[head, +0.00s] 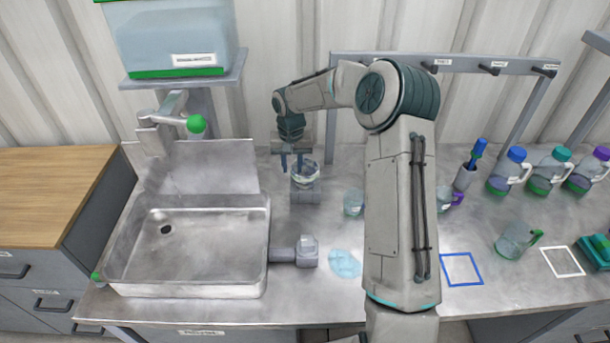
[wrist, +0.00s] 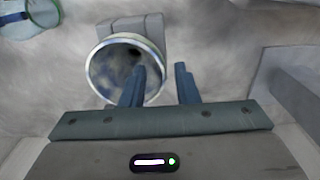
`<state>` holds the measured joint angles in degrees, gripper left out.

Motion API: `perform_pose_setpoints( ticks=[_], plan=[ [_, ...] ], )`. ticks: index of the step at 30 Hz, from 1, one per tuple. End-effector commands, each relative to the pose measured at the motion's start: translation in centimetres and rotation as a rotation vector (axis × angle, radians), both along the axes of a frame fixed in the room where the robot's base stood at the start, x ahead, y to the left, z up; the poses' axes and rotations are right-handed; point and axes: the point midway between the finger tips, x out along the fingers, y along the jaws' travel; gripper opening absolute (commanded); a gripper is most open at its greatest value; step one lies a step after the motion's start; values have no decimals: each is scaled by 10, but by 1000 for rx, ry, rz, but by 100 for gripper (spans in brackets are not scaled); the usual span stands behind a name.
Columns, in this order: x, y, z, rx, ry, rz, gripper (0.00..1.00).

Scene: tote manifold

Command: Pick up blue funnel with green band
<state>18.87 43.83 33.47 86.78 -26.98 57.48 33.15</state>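A pale blue, see-through funnel (head: 305,175) with a greenish edge stands in a grey holder (head: 305,195) on the bench, right of the sink. In the wrist view the funnel (wrist: 104,74) shows as a round mouth with a pale rim and a dark hole inside. My gripper (head: 291,166) is at the funnel's left side in the head view. In the wrist view my gripper (wrist: 160,68) has its two fingers apart. One finger overlaps the funnel's mouth and the other is outside its rim; whether they touch it I cannot tell.
The steel sink (head: 190,288) is at left. A small clear vessel (head: 353,203) stands right of the funnel. A grey fitting (head: 306,252) and a light blue patch (head: 345,263) lie nearer. A green-handled mug (head: 515,241) and several bottles (head: 507,172) are at right.

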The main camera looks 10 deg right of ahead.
Motion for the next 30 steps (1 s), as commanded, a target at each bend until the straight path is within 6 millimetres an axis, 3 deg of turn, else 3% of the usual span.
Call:
perform_pose_setpoints(
  ticks=[2,5,20,25,28,30],
  plan=[
    [0,0,0,0,0,0,28],
    [0,0,0,0,0,0,0],
    [0,0,5,-1,0,-1,0],
    [0,0,22,0,-2,-1,0],
    [1,1,42,0,-5,0,0],
    [-11,1,46,-1,-1,1,0]
  ],
)
